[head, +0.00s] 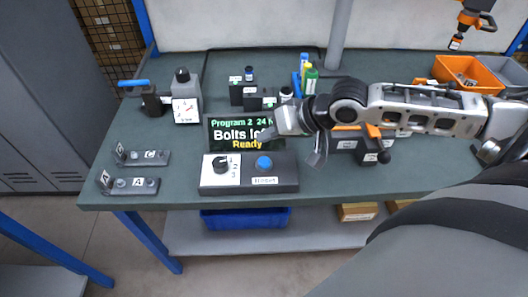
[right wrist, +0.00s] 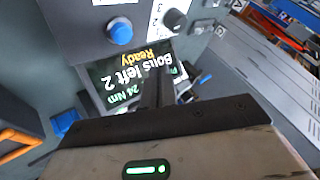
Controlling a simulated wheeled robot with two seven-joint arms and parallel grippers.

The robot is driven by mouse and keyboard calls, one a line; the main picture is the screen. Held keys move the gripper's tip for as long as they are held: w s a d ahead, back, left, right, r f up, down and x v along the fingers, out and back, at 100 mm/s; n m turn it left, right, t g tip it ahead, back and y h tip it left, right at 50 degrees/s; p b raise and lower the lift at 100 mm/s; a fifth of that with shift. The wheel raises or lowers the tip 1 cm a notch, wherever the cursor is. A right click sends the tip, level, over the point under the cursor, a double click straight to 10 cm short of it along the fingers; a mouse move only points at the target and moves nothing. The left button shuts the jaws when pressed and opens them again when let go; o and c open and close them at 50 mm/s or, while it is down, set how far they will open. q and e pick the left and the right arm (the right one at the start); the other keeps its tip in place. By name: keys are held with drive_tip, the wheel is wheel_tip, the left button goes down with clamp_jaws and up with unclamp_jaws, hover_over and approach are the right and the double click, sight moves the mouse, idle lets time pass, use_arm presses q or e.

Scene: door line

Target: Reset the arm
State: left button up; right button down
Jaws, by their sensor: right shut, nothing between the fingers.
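My right arm reaches in from the right over the bench in the head view. Its gripper (head: 268,132) hangs in front of the display (head: 230,121) and covers part of its text. In the right wrist view the gripper's dark fingers (right wrist: 157,85) are together, with nothing between them. The display shows there upside down (right wrist: 104,77) and reads "Bolts left 2", "Ready". The control box (head: 240,187) with a black knob (head: 221,164) and a blue button (head: 264,163) stands just in front of the display. My left gripper is out of view.
Fixtures marked C (head: 150,157) and A (head: 135,186) lie at the left. A blue-handled tool (head: 151,98), small dark blocks and bottles (head: 311,79) stand behind. An orange bin (head: 468,70) is at the back right; an orange-black tool (head: 470,20) hangs above.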

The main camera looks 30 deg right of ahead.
idle(0.8)
drive_tip(key=s+a+f+n+g+h, duration=0.1)
drive_tip(key=s+a+f+n, duration=0.3)
drive_tip(key=s+a+f, duration=0.25)
drive_tip(key=s+f+g+h, duration=0.3)
drive_tip(key=s+h, duration=0.1)
drive_tip(key=s, duration=0.7)
drive_tip(key=w+a+f+t+y, duration=0.2)
drive_tip(key=w+a+f+t, duration=0.2)
drive_tip(key=f, duration=0.4)
drive_tip(key=shift+w+a+f+n+t, duration=0.2)
drive_tip(key=shift+w+f+n+t, duration=0.2)
drive_tip(key=shift+w+t, duration=0.65)
drive_tip(key=shift+s, duration=0.2)
